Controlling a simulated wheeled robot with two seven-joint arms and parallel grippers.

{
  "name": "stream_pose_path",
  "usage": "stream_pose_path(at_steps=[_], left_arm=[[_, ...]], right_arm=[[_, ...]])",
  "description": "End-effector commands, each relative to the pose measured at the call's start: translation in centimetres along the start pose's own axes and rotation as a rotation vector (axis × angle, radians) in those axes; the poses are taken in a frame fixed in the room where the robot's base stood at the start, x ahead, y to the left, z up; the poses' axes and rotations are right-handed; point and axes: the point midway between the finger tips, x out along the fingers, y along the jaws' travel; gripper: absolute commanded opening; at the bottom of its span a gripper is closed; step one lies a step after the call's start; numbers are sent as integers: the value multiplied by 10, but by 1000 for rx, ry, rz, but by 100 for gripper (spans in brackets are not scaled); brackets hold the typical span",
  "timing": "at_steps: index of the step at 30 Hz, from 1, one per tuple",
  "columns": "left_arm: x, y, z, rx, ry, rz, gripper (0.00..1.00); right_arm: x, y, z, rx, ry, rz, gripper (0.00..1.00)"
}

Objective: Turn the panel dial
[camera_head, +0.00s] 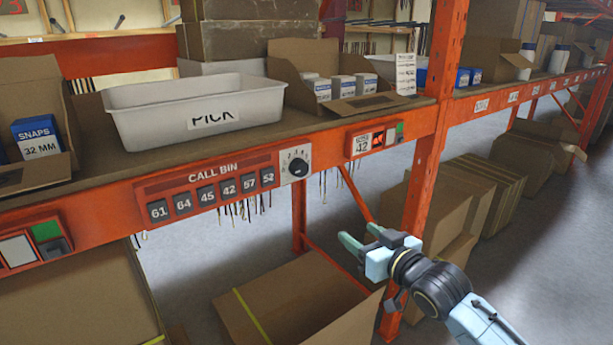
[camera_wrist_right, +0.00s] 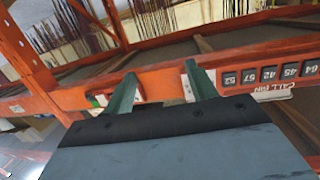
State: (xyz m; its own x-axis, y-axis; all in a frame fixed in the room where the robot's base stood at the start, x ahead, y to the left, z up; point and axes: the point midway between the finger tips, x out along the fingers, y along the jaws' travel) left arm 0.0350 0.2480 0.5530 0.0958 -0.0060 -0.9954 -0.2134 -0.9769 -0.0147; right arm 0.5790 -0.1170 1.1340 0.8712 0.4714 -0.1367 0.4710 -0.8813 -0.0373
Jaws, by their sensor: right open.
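The panel dial (camera_head: 298,166) is a black round knob on a light plate with numbers. It sits at the right end of the "CALL BIN" panel (camera_head: 210,188), on the orange shelf beam, beside a row of several dark numbered buttons. My right gripper (camera_head: 358,234) is open and empty, below and to the right of the dial and apart from it. In the right wrist view my right gripper (camera_wrist_right: 162,74) points toward the beam. One finger covers the dial's spot there, with only a pale plate edge showing. My left gripper is out of view.
A white "PICK" bin (camera_head: 150,122) and an open carton of small boxes (camera_head: 290,60) stand on the shelf above. An orange rack post (camera_head: 425,180) rises right of the dial. Open cartons (camera_head: 260,312) lie below. Thin strands hang under the beam.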

Motion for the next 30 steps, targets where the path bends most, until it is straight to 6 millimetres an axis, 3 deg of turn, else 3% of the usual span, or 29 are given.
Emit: stream_pose_path(at_steps=[1,3,6,13,30], left_arm=[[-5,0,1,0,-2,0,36],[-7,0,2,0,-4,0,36],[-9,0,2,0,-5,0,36],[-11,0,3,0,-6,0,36],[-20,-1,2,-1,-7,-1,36]], right_arm=[[-6,-15,-38,-20,46,-40,57],[-13,-31,-69,-31,88,-83,57],[-21,-46,-94,-44,121,-120,57],[-8,-55,-106,-45,135,-137,57],[83,-67,-118,-47,135,-135,57]])
